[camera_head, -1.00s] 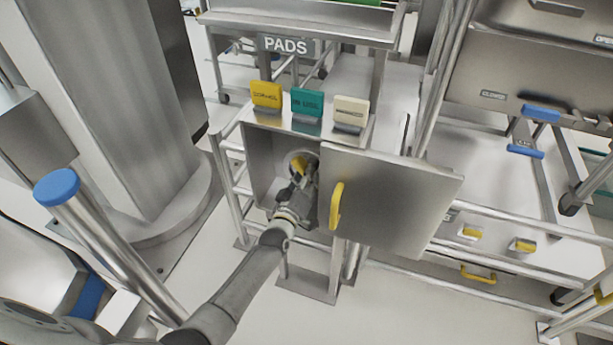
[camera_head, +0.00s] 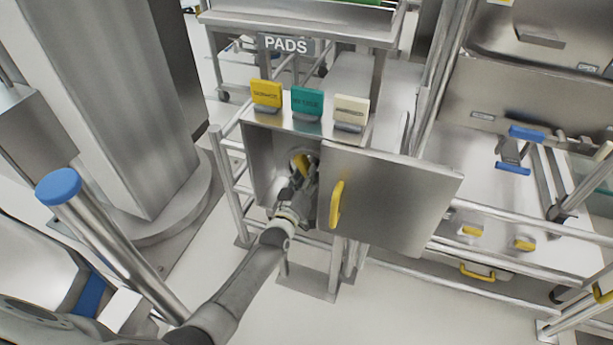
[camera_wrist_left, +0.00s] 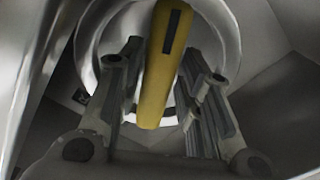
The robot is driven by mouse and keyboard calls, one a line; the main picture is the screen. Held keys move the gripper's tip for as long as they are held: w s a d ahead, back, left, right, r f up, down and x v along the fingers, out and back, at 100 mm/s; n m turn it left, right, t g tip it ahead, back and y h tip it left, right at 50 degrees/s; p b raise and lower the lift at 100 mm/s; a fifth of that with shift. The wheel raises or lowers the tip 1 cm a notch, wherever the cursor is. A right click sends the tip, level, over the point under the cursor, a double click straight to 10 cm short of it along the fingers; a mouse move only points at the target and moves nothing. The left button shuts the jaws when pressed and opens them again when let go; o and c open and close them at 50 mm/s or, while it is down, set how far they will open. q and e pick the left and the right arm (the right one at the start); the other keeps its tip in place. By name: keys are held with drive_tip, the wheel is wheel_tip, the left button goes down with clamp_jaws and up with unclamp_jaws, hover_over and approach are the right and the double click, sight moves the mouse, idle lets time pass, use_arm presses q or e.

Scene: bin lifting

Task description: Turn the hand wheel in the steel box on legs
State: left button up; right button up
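The steel box on legs (camera_head: 258,170) stands in the middle of the head view, its door (camera_head: 395,200) swung open to the right. Inside is the round hand wheel, with a yellow bar (camera_head: 300,163) across it, partly hidden by my gripper. In the left wrist view the pale wheel rim (camera_wrist_left: 228,35) surrounds the yellow bar (camera_wrist_left: 160,75), which has a dark mark near its top. My left gripper (camera_head: 302,175) is inside the box. Its two fingers (camera_wrist_left: 161,60) stand apart, one on each side of the bar, with narrow gaps showing. My right gripper is not in view.
The door's yellow handle (camera_head: 337,204) is close to the right of my left wrist. Yellow, green and cream tags (camera_head: 307,101) stand on the box top. A steel column (camera_head: 120,110) is at left. A steel bin assembly with blue handles (camera_head: 527,133) stands at right.

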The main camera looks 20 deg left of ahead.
use_arm(q)
drive_tip(key=shift+o, duration=0.7)
drive_tip(key=shift+r, duration=0.1)
drive_tip(key=s, duration=1.2)
drive_tip(key=shift+a, duration=0.25)
